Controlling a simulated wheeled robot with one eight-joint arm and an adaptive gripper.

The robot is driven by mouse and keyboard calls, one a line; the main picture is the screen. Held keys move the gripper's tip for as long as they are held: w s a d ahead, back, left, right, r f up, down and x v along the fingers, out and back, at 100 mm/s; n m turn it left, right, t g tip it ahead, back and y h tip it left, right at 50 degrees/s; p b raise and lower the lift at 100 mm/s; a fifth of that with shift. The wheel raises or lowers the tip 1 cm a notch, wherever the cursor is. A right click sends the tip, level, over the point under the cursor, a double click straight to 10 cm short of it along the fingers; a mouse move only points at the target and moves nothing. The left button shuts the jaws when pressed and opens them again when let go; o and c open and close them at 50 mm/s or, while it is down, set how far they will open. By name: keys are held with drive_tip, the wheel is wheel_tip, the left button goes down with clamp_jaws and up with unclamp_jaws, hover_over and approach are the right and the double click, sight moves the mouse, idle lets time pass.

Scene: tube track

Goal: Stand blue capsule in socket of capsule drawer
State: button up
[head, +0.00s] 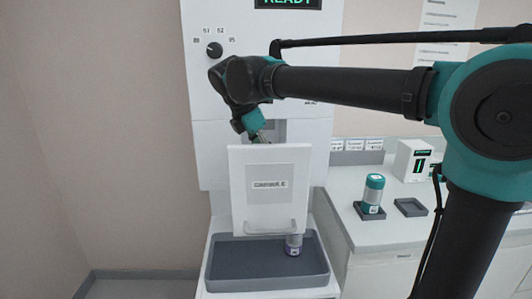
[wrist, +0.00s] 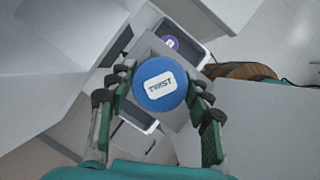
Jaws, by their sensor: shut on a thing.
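In the wrist view a blue capsule (wrist: 160,84) shows its round blue cap with a white "TWIST" label facing the camera. My gripper (wrist: 160,92) is shut on it, with a finger on each side. Grey drawer parts (wrist: 184,100) lie below and around the capsule; its lower end and any socket are hidden, so I cannot tell if it is seated. In the head view the capsule drawer's white front (head: 240,205), with a grey label and handle, hides the capsule and my fingertips. My gripper (head: 262,138) reaches down behind its top edge.
A purple-and-white capsule (head: 293,245) stands in the dark tray (head: 225,284) below the drawer front. A teal capsule (head: 373,192) stands in a dark holder (head: 371,214) on the right counter, beside an empty holder (head: 410,207). A white machine (head: 205,130) stands behind.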

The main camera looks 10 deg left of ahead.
drive_tip(key=shift+f, duration=0.1)
drive_tip(key=o, duration=1.4)
drive_tip(key=v, duration=1.2)
drive_tip(key=shift+s+a, duration=0.1)
drive_tip(key=shift+s, duration=0.05)
